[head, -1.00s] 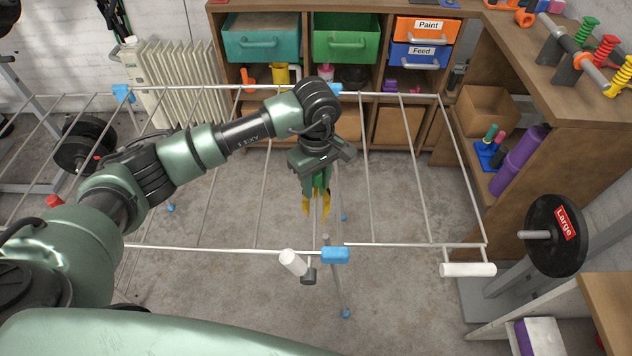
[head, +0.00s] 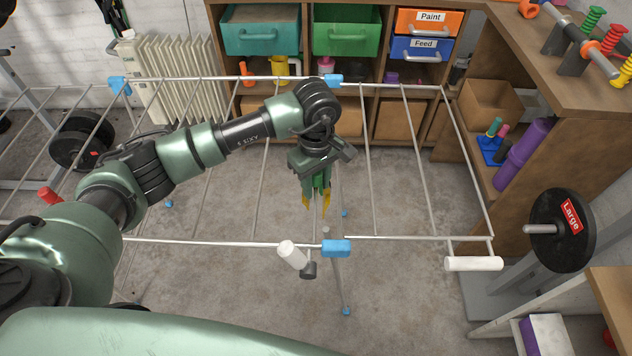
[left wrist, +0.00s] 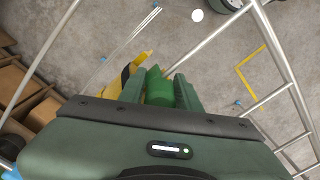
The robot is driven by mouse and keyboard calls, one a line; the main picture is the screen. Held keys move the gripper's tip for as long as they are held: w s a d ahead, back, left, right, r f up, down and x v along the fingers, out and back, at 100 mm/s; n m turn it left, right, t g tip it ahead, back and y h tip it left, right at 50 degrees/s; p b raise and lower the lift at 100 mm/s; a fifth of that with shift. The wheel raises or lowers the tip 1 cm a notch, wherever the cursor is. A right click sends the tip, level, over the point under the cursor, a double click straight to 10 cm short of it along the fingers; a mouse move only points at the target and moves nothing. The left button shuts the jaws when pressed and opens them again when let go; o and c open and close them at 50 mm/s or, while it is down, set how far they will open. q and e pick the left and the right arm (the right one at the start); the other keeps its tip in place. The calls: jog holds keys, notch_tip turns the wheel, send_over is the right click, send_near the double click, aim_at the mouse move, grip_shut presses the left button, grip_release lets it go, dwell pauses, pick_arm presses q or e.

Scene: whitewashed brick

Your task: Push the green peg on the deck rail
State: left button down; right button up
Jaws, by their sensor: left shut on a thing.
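My left gripper (head: 315,206), with yellow fingertips, points down over the wire rack, inside its frame. It is shut on the green peg (left wrist: 158,86), a green cylinder between the fingers in the left wrist view. In the head view the peg (head: 318,183) shows only as a bright green patch between the fingers; its lower end is hard to make out. The near rail (head: 220,241) of the metal rack runs below the gripper in the picture and looks apart from it. I cannot tell which bar is the deck rail. My right gripper is not in view.
Another white roller (head: 474,264) is at the right. A wooden shelf with drawers (head: 346,32) stands behind. A weight plate (head: 562,232) stands right.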

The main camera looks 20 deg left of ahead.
pick_arm(q)
jog(key=shift+f+b, duration=0.6)
jog(key=shift+f, duration=0.2)
jog(key=shift+a+f+b, duration=0.2)
jog(key=shift+f+b, duration=0.3)
jog(key=shift+f, duration=0.05)
jog(key=c, duration=0.9)
grip_release()
jog(key=shift+s+f, duration=0.1)
